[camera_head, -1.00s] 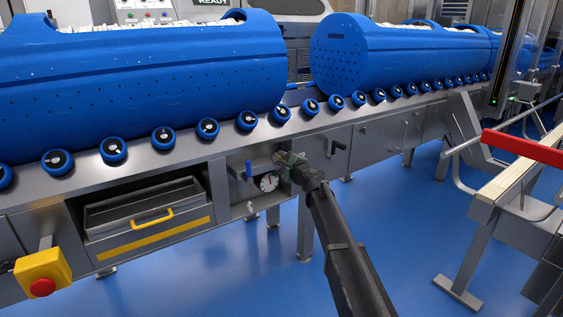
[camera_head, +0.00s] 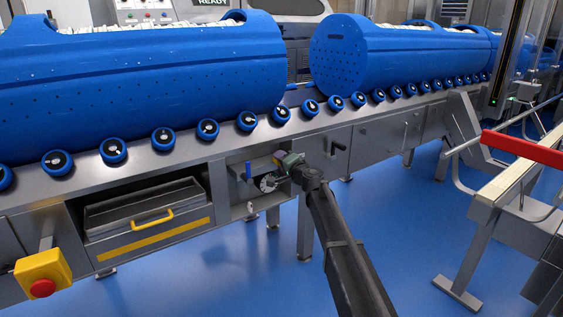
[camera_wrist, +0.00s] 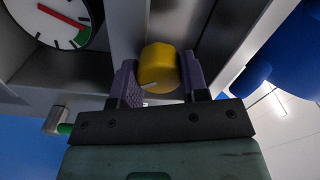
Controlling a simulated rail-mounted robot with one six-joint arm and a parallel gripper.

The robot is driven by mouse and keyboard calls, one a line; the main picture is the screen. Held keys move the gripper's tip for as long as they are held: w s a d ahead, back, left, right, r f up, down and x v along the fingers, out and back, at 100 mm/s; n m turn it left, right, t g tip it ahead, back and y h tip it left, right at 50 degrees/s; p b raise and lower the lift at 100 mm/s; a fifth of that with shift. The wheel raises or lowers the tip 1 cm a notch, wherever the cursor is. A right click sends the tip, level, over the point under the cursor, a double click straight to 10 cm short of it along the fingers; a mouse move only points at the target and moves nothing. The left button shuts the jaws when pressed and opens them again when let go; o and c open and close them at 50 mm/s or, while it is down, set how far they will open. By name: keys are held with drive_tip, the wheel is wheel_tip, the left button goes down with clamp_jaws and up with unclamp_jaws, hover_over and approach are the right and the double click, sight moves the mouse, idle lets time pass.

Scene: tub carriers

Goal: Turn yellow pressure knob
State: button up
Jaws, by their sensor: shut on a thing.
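The yellow pressure knob (camera_wrist: 158,68) sits between my two purple-grey fingers in the wrist view, and a short white mark shows on its lower edge. My gripper (camera_head: 281,163) is shut on the knob at the open bay under the conveyor; in the head view it largely hides the knob. The round pressure gauge (camera_wrist: 48,22) is at the upper left of the wrist view, with a red needle and a green zone at its lower right. In the head view the gauge (camera_head: 267,183) is partly covered by my gripper.
A blue-handled valve (camera_head: 248,170) is left of the gauge. Further left are a drawer with a yellow handle (camera_head: 152,219) and a yellow box with a red button (camera_head: 42,287). Blue tubs (camera_head: 140,80) stand above on rollers. The floor in front is clear.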

drive_tip(key=shift+s+n, duration=0.1)
drive_tip(key=shift+n, duration=0.4)
drive_tip(key=o, duration=0.9)
drive_tip(key=shift+o, duration=0.2)
drive_tip(key=v, duration=1)
drive_tip(key=shift+s+d, duration=0.25)
drive_tip(key=shift+s, duration=0.05)
